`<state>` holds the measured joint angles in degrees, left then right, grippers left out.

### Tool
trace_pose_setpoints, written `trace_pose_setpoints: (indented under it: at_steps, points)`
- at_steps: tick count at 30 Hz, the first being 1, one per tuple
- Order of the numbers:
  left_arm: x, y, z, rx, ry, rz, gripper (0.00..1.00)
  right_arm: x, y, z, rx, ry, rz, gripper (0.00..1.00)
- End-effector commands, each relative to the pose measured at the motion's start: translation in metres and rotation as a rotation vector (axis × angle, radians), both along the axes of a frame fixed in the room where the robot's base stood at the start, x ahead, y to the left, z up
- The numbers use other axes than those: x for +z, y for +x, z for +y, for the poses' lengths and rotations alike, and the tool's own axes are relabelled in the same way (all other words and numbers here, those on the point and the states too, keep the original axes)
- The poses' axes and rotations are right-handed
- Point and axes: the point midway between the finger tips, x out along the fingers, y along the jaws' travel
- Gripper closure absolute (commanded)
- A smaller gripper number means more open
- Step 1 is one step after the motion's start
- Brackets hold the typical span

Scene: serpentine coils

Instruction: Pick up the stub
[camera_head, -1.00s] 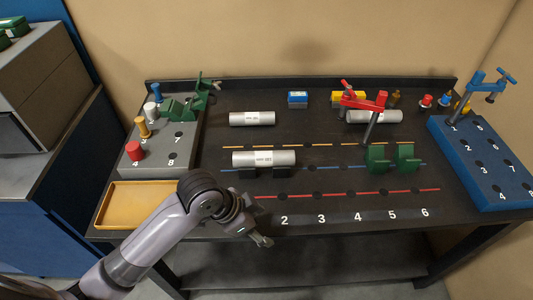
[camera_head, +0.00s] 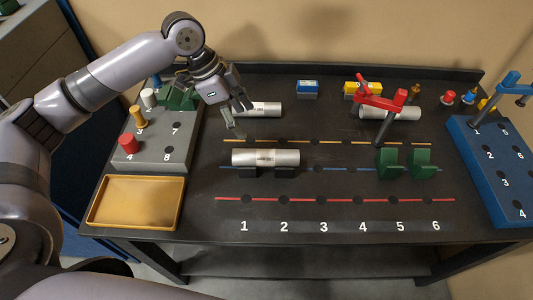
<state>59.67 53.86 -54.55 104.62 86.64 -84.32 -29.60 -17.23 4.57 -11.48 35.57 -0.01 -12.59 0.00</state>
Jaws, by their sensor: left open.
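Three silver cylinders with small labels lie on the dark table; I cannot read which is the stub. One cylinder (camera_head: 266,109) lies at the back left, its left end hidden behind my left gripper (camera_head: 241,120). A second cylinder (camera_head: 266,157) lies nearer, on dark supports on the blue line. A third cylinder (camera_head: 398,113) lies at the back right, partly behind a red clamp (camera_head: 380,103). My left gripper is open and empty, pointing down at the back-left cylinder's left end; I cannot tell whether it touches. No right gripper shows.
A grey block (camera_head: 150,152) with coloured pegs and a green piece (camera_head: 180,98) stands left. A yellow tray (camera_head: 137,227) lies in front of it. Green brackets (camera_head: 389,163) and a blue holed block (camera_head: 480,170) stand right. The front numbered strip is clear.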

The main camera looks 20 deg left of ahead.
Motion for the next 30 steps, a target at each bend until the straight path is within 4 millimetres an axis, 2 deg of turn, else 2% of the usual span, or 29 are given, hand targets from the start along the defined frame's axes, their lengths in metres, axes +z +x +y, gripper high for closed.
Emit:
trace_pose_setpoints:
  at_steps: [4, 9, 12, 20, 24, 30]
  points:
    - [-0.03, 0.003, -0.014, -0.001, -0.001, 0.004, 0.37, 0.009, -0.007, -0.001, -0.001, -0.001, 0.01, 0.57]
    - [-0.062, 0.006, -0.026, -0.001, 0.0, 0.003, 0.37, 0.016, -0.006, -0.001, -0.001, -0.001, 0.009, 0.57]
    - [-0.075, 0.008, -0.031, 0.0, 0.0, 0.001, 0.37, 0.018, -0.004, -0.001, -0.001, -0.001, 0.007, 0.57]
    - [-0.092, 0.007, -0.038, -0.001, 0.001, 0.001, 0.37, 0.026, 0.0, -0.001, -0.001, -0.001, 0.001, 0.57]
    - [-0.111, 0.004, -0.047, -0.002, 0.002, 0.002, 0.37, 0.038, 0.0, -0.001, -0.001, -0.001, 0.0, 0.57]
    - [-0.131, 0.007, -0.054, -0.001, -0.001, -0.002, 0.37, 0.04, 0.001, 0.0, -0.001, -0.001, -0.001, 0.57]
